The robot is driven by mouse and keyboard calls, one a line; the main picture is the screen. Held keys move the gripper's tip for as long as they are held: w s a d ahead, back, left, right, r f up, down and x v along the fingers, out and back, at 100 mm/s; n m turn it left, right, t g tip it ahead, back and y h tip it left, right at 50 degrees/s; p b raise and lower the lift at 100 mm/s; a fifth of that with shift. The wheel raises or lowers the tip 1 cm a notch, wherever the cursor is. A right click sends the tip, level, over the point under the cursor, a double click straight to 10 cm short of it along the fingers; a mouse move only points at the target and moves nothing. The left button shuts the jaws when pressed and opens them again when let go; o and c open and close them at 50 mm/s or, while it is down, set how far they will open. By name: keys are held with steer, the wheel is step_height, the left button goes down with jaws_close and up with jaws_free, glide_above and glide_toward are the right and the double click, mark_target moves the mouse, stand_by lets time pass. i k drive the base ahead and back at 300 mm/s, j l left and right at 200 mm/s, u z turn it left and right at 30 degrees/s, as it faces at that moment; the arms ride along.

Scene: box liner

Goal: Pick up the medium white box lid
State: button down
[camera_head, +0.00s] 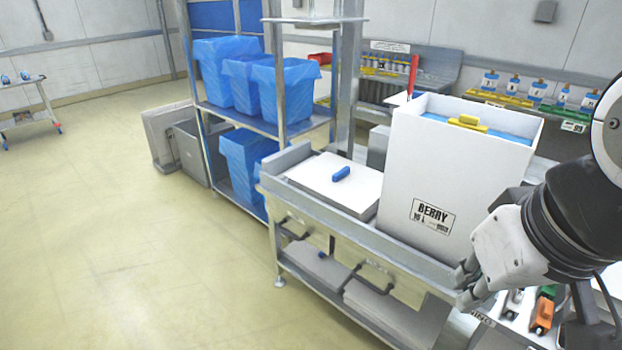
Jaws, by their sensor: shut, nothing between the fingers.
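A flat white lid (322,190) with a blue handle (341,174) lies on the left part of the metal workbench. I cannot tell from this view whether it is the medium lid. A tall white box (425,165) labelled "BERRY" stands upright to its right, with blue material and a yellow handle (468,121) at its open top. My gripper (466,284) is shut and empty. It is at the right, in front of the box's lower right part and over the bench's front side, well apart from the lid.
White panels (318,272) lie on the bench's lower shelf. A rack with blue-lined bins (285,88) stands behind the bench to the left. Small orange and green items (542,316) lie at lower right.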

mark_target(352, 188)
steer(key=i+j+z, duration=0.4)
steer(key=i+j, duration=0.15)
steer(key=i, duration=0.2)
steer(key=i+j+z, duration=0.35)
steer(key=i+j, duration=0.35)
steer(key=j, duration=0.1)
